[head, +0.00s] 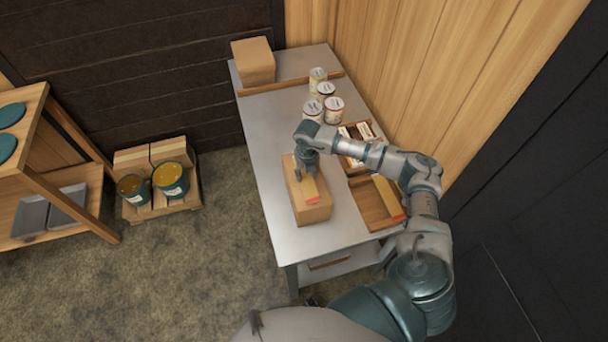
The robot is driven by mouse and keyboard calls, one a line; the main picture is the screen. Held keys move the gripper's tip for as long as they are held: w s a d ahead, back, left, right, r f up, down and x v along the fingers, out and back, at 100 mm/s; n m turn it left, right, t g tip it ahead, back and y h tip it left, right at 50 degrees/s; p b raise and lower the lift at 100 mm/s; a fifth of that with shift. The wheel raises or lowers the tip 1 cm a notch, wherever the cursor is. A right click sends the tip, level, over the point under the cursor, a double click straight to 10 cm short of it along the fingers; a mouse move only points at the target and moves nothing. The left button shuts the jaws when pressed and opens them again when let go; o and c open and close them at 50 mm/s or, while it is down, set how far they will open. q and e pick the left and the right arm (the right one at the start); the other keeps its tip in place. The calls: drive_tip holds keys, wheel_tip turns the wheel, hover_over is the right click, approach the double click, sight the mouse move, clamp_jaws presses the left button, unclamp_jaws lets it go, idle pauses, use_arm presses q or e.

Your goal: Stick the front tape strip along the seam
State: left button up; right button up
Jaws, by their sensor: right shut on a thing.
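A closed cardboard box (309,214) stands near the front of the metal table (280,238). A tan tape strip (312,190) with a red end lies over or just above the box top, running along its length; I cannot tell whether it touches. My right gripper (306,176) is over the far part of the box top, pointing down and shut on the strip, partly hiding it. The seam is not clearly visible. Another tan strip (389,198) with a red end is in the wooden tray (368,208) to the right. My left gripper is not in view.
Several cans (333,108) stand behind the box. A divided wooden holder (358,150) with packets is at the table's right side, near my right arm. A larger box (253,62) is at the far left corner. The table left of the cans is clear.

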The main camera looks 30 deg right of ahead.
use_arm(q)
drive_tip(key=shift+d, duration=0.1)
use_arm(e)
drive_tip(key=shift+s+d+f, duration=0.35)
drive_tip(key=shift+d+f, duration=0.15)
drive_tip(key=o, duration=1.2)
drive_tip(key=shift+d, duration=0.1)
drive_tip(key=shift+c, duration=0.2)
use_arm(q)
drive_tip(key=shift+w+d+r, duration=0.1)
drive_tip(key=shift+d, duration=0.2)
use_arm(e)
drive_tip(key=shift+w+d+f, duration=0.1)
drive_tip(key=shift+w, duration=0.15)
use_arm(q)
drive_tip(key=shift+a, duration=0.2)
use_arm(e)
drive_tip(key=shift+a+r, duration=0.2)
drive_tip(key=shift+a, duration=0.2)
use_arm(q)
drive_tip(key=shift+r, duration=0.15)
use_arm(e)
drive_tip(key=shift+r, duration=0.15)
